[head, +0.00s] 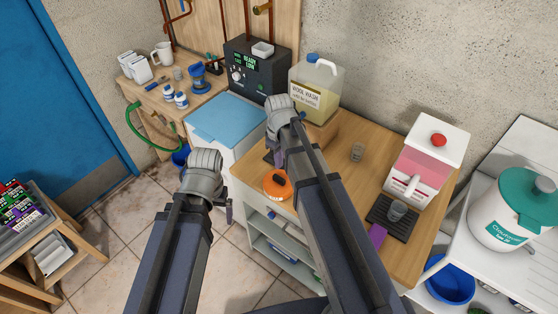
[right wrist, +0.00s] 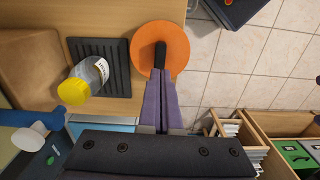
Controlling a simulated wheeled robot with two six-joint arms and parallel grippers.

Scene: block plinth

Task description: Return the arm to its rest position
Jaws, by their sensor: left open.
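My left gripper (head: 229,210) hangs open and empty over the floor, in front of the white cabinet with the blue lid; my arm partly hides it. The disc (head: 272,189) shows at the counter's front corner in the head view.
A black ribbed mat (right wrist: 114,50) bears a yellow-capped bottle (right wrist: 94,70) beside the disc. A crate stand (head: 45,225) is at left. Tiled floor is free between.

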